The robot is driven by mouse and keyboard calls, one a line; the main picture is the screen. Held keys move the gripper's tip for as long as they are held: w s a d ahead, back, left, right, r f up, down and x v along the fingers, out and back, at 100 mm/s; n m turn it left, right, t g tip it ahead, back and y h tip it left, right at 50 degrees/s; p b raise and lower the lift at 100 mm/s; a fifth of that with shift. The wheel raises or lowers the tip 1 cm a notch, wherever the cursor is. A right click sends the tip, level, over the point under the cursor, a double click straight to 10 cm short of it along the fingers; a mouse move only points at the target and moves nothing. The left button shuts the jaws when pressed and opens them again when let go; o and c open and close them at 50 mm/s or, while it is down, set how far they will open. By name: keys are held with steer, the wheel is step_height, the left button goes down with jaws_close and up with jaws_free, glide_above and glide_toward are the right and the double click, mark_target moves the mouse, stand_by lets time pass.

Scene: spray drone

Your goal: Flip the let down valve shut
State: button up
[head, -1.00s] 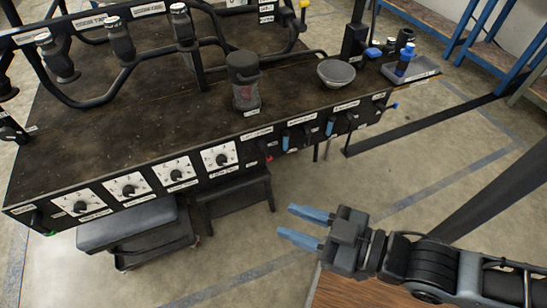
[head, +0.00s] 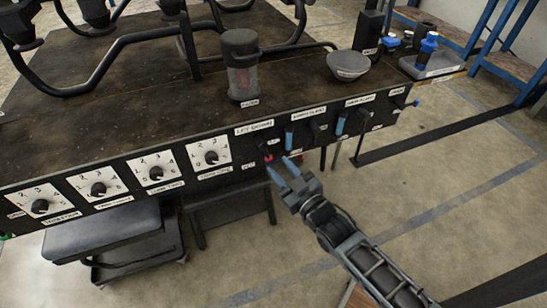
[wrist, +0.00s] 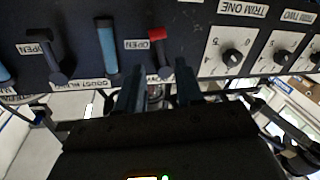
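The let down valve (head: 266,152) is on the front panel under the "LET DOWN" label, just right of the dials. It has a dark lever with a red end. In the wrist view, which is upside down, its red lever (wrist: 158,48) is beside an "OPEN" label. My gripper (head: 279,164) is open, its blue-tipped fingers apart and pointing at the panel just below this valve. In the wrist view the fingers of my gripper (wrist: 158,82) lie on either side of the lever's line. I cannot tell whether they touch it. Nothing is held.
Blue-handled valves (head: 288,138) and dark-handled valves stand close to the right on the panel. Several white trim dials (head: 211,153) are to the left. A grey canister (head: 241,65) and a bowl (head: 347,65) sit on top.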

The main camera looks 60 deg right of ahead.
mark_target(267, 154)
steer(key=x, duration=0.6)
steer(key=shift+b, duration=0.35)
steer(key=shift+a, duration=0.1)
jaws_close()
